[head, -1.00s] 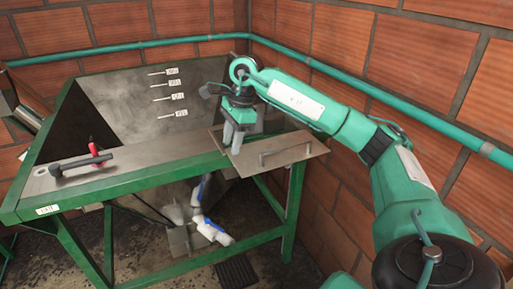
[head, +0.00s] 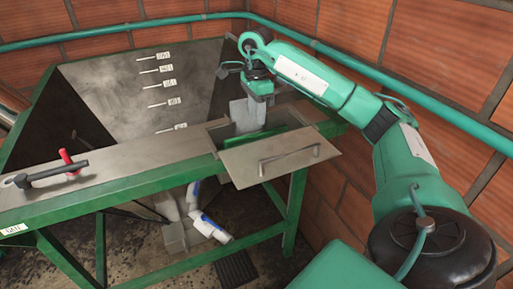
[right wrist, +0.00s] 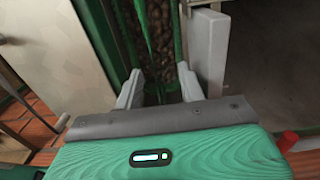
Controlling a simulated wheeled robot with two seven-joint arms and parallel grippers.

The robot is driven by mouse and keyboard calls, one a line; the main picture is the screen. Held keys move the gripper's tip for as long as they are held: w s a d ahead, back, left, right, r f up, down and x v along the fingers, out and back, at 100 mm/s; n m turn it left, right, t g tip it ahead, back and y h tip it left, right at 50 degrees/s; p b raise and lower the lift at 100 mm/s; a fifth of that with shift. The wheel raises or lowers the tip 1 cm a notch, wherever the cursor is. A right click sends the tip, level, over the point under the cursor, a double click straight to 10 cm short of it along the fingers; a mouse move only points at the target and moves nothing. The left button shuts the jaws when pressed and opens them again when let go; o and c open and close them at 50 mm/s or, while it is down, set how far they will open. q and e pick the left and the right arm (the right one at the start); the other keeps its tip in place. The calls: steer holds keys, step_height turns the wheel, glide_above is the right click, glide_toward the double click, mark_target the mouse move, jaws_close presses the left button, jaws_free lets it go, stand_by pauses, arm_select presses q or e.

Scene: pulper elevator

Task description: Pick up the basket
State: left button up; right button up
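No basket can be clearly made out in either view. My right gripper (head: 248,126) points down at the open hatch beside the metal hopper (head: 145,95). In the right wrist view its two fingers (right wrist: 160,70) stand apart with nothing held between them. Beyond them is a narrow opening with brown grainy material (right wrist: 155,25) between green edges, and a thin green bar runs down it. I cannot tell whether this green part is the basket. My left gripper is not in view.
The hatch lid with a handle (head: 276,163) lies open over the front of the green frame (head: 130,186). Blue-white valves (head: 207,226) hang below. Brick walls close in behind and at right.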

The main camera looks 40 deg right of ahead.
mark_target(257, 137)
steer(key=f, duration=0.3)
steer(key=shift+s+a, duration=0.2)
steer(key=shift+s, duration=0.2)
steer(key=shift+w+f, duration=0.1)
steer(key=shift+f, duration=0.15)
steer(key=f, duration=0.1)
steer(key=f+p, duration=0.1)
steer(key=f, duration=0.1)
steer(key=f+p, duration=0.1)
steer(key=shift+s+a+f, duration=0.2)
steer(key=shift+s, duration=0.05)
steer(key=shift+f, duration=0.4)
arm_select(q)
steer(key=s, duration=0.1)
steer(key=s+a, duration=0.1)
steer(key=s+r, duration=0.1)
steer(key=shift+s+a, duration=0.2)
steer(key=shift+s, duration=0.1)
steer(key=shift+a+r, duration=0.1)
arm_select(e)
steer(key=shift+c, duration=0.2)
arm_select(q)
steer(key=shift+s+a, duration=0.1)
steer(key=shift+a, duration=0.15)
arm_select(e)
jaws_close()
steer(key=shift+r, duration=0.1)
